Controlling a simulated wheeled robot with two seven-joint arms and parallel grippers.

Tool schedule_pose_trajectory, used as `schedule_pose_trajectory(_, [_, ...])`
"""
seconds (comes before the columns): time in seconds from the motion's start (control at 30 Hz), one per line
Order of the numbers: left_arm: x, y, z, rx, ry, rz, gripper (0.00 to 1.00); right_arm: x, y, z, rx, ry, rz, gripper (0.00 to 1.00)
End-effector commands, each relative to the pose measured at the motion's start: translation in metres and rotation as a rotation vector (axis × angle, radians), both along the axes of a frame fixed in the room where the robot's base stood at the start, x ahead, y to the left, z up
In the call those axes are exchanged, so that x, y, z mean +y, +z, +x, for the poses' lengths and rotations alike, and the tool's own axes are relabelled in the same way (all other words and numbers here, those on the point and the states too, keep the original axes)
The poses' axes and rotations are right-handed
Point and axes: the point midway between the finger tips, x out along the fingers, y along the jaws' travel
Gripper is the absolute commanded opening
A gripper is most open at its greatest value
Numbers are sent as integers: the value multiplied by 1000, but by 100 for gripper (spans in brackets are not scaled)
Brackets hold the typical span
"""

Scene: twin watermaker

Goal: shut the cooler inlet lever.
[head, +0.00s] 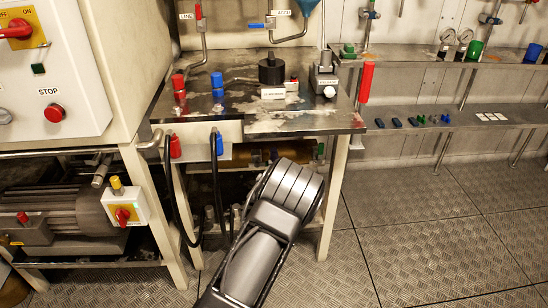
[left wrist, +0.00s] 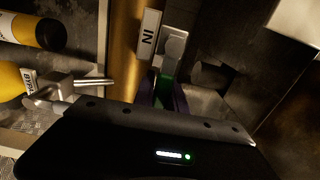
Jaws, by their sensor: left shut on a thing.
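The inlet lever (left wrist: 159,87) shows as a green grip in the left wrist view, below a grey valve body (left wrist: 174,44) and beside a white tag (left wrist: 149,36) reading IN. My left gripper (left wrist: 164,95) is shut on this lever, with dark fingers on both sides of it. Most of the lever is hidden by the fingers and the dark gripper housing. A brass cylinder (left wrist: 122,50) runs next to the tag; a brass cylinder (head: 262,157) also shows under the bench in the head view. There my left arm reaches under the bench and hides the fingertips and lever. My right gripper is not seen.
The bench (head: 225,98) overhangs the work spot, with a leg (head: 333,195) to the right of my arm. Black hoses (head: 171,200) hang to the left. The floor at right is clear.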

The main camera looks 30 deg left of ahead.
Motion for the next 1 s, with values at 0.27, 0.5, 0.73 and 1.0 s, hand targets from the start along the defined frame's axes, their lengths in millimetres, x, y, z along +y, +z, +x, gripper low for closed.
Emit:
schedule_pose_trajectory(0.27, [0,-1,0,0,0,-3,25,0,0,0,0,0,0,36])
schedule_pose_trajectory(0.5, [0,0,0,0,0,-2,38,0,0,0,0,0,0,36])
schedule_pose_trajectory(0.73, [-2,0,-2,0,0,-2,38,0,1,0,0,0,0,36])
schedule_pose_trajectory(1.0, [-22,1,-27,2,-2,-3,38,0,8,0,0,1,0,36])
